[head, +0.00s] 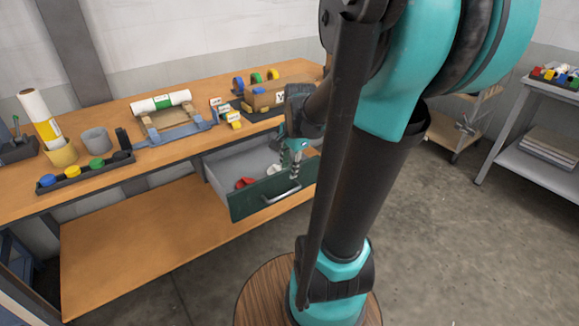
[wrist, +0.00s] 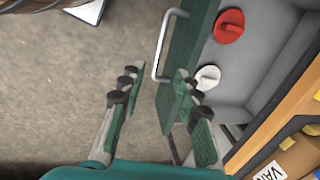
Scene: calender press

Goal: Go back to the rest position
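My gripper (head: 290,158) is above the front of the open drawer, in front of the workbench. In the wrist view my gripper (wrist: 156,92) has its two fingers spread apart with nothing between them. The drawer (head: 258,203) has a dark green front and a pale grey inside, and stands pulled out under the bench top. Its metal handle (wrist: 161,45) lies beyond the fingertips and looks clear of them. A red object (wrist: 229,26) and a white object (wrist: 208,77) lie in the drawer.
The wooden workbench (head: 75,192) holds a tray of coloured knobs (head: 88,172), a grey cup (head: 97,140), a white roll (head: 160,102) on a stand and a cardboard box (head: 272,97). A grey side table (head: 530,155) stands right. Concrete floor (head: 460,240) is free there.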

